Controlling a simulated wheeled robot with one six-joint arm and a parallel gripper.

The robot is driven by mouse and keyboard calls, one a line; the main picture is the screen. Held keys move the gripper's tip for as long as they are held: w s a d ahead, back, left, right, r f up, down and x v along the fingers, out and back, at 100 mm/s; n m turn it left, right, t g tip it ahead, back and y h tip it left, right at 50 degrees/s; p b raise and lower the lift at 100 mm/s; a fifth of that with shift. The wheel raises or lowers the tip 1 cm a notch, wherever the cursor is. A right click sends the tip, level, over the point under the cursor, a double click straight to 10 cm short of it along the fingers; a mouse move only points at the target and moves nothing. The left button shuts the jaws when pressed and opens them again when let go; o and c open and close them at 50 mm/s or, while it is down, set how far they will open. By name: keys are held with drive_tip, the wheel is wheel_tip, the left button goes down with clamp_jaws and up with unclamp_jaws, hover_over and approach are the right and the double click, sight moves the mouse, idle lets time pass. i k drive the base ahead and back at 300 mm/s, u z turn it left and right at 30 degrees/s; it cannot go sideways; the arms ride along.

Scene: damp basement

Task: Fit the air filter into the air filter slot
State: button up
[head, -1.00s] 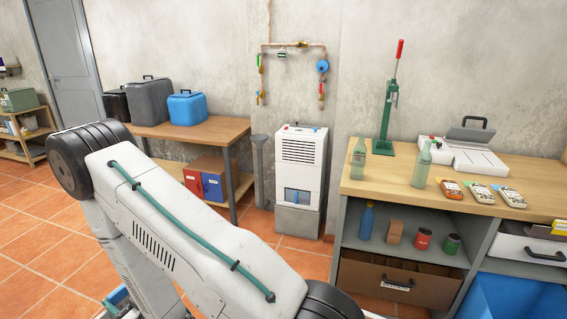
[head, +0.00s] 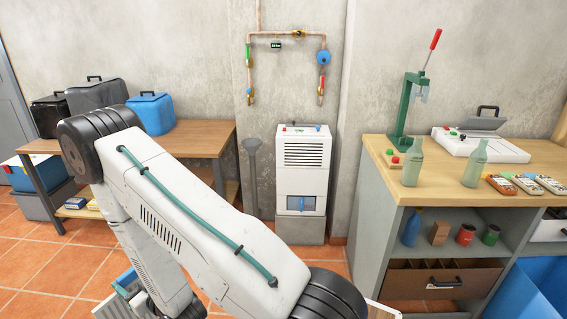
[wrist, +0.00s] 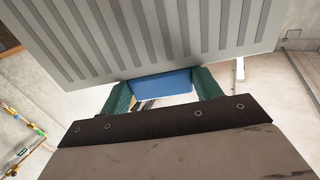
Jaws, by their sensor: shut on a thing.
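The air filter (wrist: 150,35) is a pale grey panel with darker grey stripes, filling the top of the wrist view. My gripper (wrist: 163,90) is shut on its blue tab (wrist: 162,82), with one green finger at each side. The filter is held up clear of any surface that I can see. In the head view, a white upright dehumidifier (head: 303,155) with a louvred grille and a small bluish window stands on a grey block against the wall. I cannot make out which opening is the filter slot. My gripper is out of the head view.
A workbench (head: 375,148) with bottles and a green press stands to the right of the dehumidifier. A wooden table (head: 195,140) with cases stands to the left. A dark grey post (head: 252,180) is close beside the unit. Tiled floor lies in front, partly hidden by my arm.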

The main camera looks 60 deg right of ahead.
sight(302, 165)
drive_tip(key=z, duration=0.7)
drive_tip(key=i, duration=0.8)
drive_tip(key=z, duration=0.9)
